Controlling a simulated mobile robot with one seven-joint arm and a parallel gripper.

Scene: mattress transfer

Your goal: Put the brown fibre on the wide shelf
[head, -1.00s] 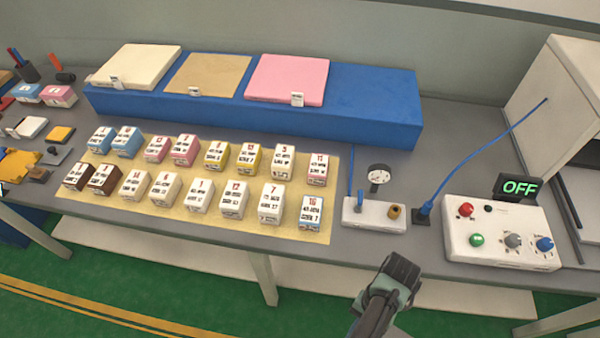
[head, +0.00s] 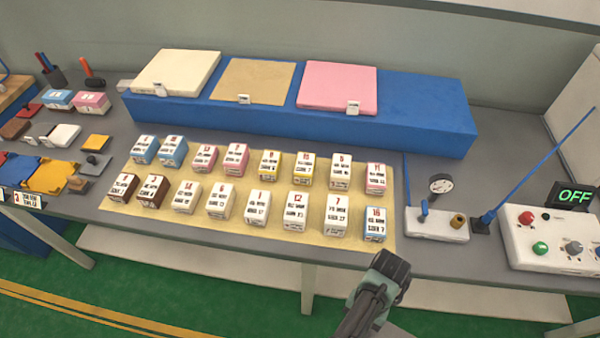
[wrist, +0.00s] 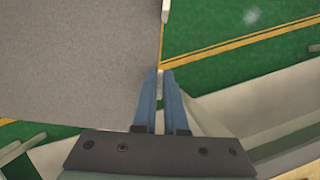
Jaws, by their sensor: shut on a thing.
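A flat tan-brown pad (head: 253,80), the only brown sheet I see, lies between a cream pad and a pink pad. All three rest on a long blue raised block (head: 425,112) at the back of the table. I cannot tell whether this block is the wide shelf. My gripper (head: 390,266) is at the table's front edge, well apart from the pads. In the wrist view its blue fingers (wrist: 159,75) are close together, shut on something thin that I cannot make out.
Several labelled small boxes (head: 257,207) stand in two rows on a yellow mat (head: 120,216). A gauge fixture (head: 437,225) and a white control box reading OFF (head: 530,247) are at the right. Coloured samples and tools crowd the left. Green floor lies in front.

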